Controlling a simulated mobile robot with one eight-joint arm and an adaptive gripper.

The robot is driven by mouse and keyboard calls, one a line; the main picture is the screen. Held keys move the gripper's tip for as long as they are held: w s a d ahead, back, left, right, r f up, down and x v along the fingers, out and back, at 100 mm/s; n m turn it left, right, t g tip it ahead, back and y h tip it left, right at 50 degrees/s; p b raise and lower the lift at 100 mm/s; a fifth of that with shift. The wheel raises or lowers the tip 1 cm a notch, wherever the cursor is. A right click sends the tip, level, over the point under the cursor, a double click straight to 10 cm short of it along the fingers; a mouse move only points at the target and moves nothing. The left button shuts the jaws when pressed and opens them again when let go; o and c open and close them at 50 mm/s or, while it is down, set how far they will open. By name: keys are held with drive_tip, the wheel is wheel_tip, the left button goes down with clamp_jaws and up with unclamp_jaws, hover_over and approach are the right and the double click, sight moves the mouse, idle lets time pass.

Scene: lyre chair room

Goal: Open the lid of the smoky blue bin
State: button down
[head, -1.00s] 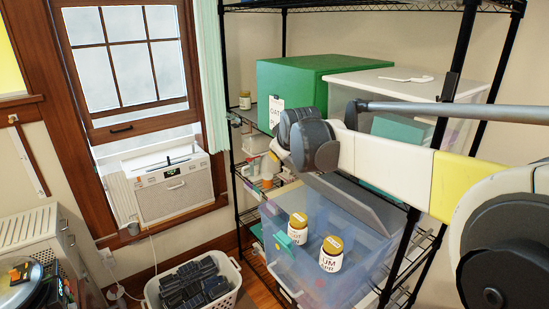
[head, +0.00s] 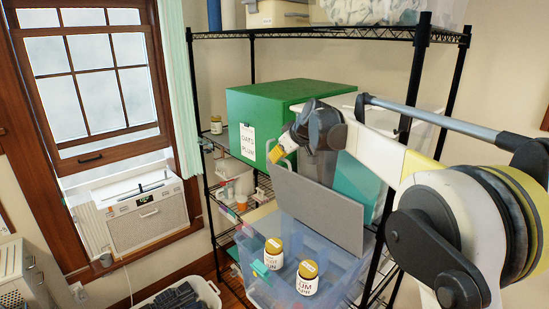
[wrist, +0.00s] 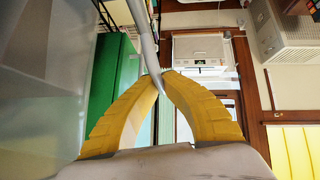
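The smoky blue bin (head: 262,295) is a see-through tub on a low shelf of the rack. Its flat grey lid (head: 318,212) is raised and stands nearly upright at the back of the bin. My gripper (head: 279,154) is at the lid's upper left corner. In the wrist view the yellow fingers (wrist: 160,78) close together around a thin grey edge, which appears to be the lid's. Two gold-capped jars, one on the left (head: 273,252) and one on the right (head: 307,277), are at the bin's front; I cannot tell whether they stand in it or on it.
A green box (head: 265,100) with a label sits on the shelf above, close behind my gripper. A black rack post (head: 412,80) rises beside my arm. A white basket (head: 207,292) of dark items stands on the floor at left. A window air conditioner (head: 145,215) is beyond.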

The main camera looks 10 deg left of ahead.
drive_tip(key=shift+d+f, duration=0.1)
drive_tip(key=c, duration=1.5)
unclamp_jaws()
drive_tip(key=shift+c, duration=0.2)
drive_tip(key=shift+w, duration=0.2)
drive_tip(key=shift+s, duration=0.15)
drive_tip(key=v, duration=1.2)
